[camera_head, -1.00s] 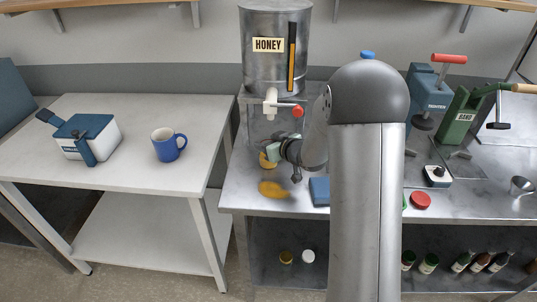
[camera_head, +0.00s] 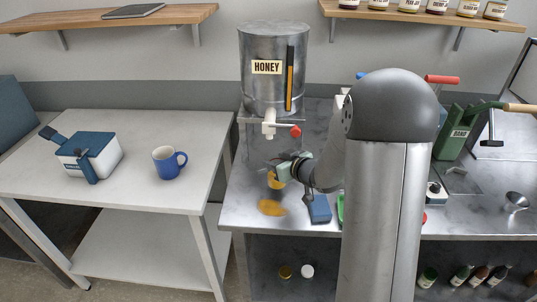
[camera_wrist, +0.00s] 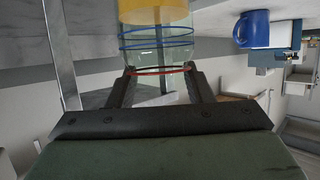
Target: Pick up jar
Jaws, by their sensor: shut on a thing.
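The jar is clear glass with yellow content, blue rings and a red ring. In the wrist view the jar (camera_wrist: 158,48) stands between my gripper's two dark fingers (camera_wrist: 162,84), which are shut on it near the red ring. In the head view my gripper (camera_head: 287,170) is at the left part of the metal bench, below and in front of the honey tank's tap. The jar's yellow part (camera_head: 276,181) shows just under my gripper; most of the jar is hidden there. I cannot tell whether the jar touches the bench.
The honey tank (camera_head: 266,90) has a white tap with a red end (camera_head: 295,131). An orange-yellow patch (camera_head: 271,207) lies on the bench (camera_head: 240,205), beside a blue block (camera_head: 319,209). A blue mug (camera_head: 167,163) stands on the white table (camera_head: 130,190). Wall shelves hang above.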

